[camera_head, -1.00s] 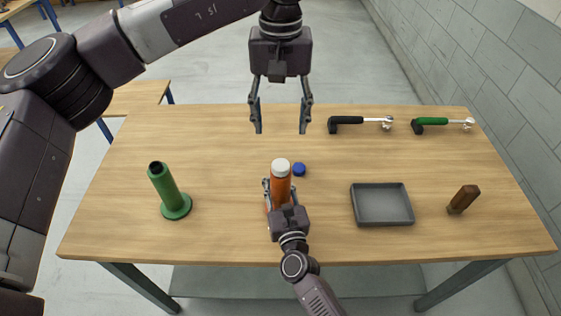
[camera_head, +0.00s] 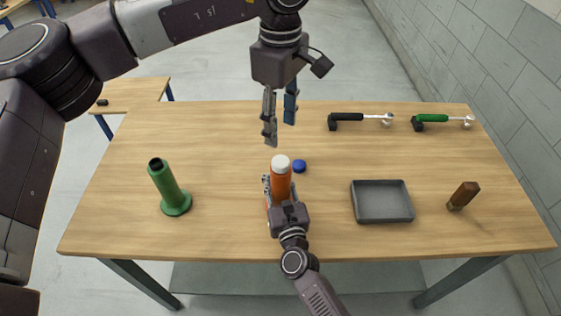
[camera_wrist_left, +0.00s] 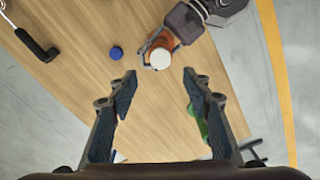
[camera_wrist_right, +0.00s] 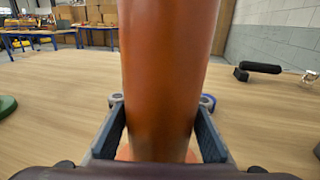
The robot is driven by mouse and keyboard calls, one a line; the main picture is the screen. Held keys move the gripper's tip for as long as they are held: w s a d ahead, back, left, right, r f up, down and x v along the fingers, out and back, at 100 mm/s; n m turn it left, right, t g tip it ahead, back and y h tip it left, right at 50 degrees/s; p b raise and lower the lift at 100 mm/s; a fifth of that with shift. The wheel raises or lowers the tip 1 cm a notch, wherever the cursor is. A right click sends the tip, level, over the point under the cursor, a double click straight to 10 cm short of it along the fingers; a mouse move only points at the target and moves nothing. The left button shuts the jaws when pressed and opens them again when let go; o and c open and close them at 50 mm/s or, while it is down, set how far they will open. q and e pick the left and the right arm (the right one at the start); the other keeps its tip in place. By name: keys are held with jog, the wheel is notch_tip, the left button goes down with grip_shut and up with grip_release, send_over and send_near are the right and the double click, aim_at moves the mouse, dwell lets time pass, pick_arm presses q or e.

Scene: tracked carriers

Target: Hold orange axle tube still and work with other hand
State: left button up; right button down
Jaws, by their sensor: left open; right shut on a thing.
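The orange axle tube (camera_head: 281,183) stands upright near the table's front middle, with a white cap (camera_head: 281,162) on top. My right gripper (camera_head: 280,190) is shut around its lower part; the right wrist view shows the orange tube (camera_wrist_right: 168,75) between both fingers. My left gripper (camera_head: 279,132) is open and empty above the table, over and behind the tube. In the left wrist view the white cap (camera_wrist_left: 160,59) lies beyond the open fingers (camera_wrist_left: 158,82). A blue cap (camera_head: 299,166) lies on the table just right of the tube.
A green flanged tube (camera_head: 168,188) stands at the left. A grey tray (camera_head: 382,217) and a brown piece (camera_head: 463,196) are at the right. A black-handled tool (camera_head: 360,119) and a green-handled tool (camera_head: 442,120) lie at the back right. The table's back left is clear.

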aim_at(280, 160)
pick_arm(q)
notch_tip(280, 160, down, 10)
jog(key=shift+r, duration=0.15)
dwell(0.4)
jog(key=c, duration=0.8)
jog(key=m, duration=0.6)
jog(key=shift+c, duration=0.4)
jog(key=m, duration=0.3)
jog(key=shift+m, duration=0.4)
jog(key=m, duration=0.2)
jog(key=shift+m, duration=0.3)
jog(key=m, duration=0.7)
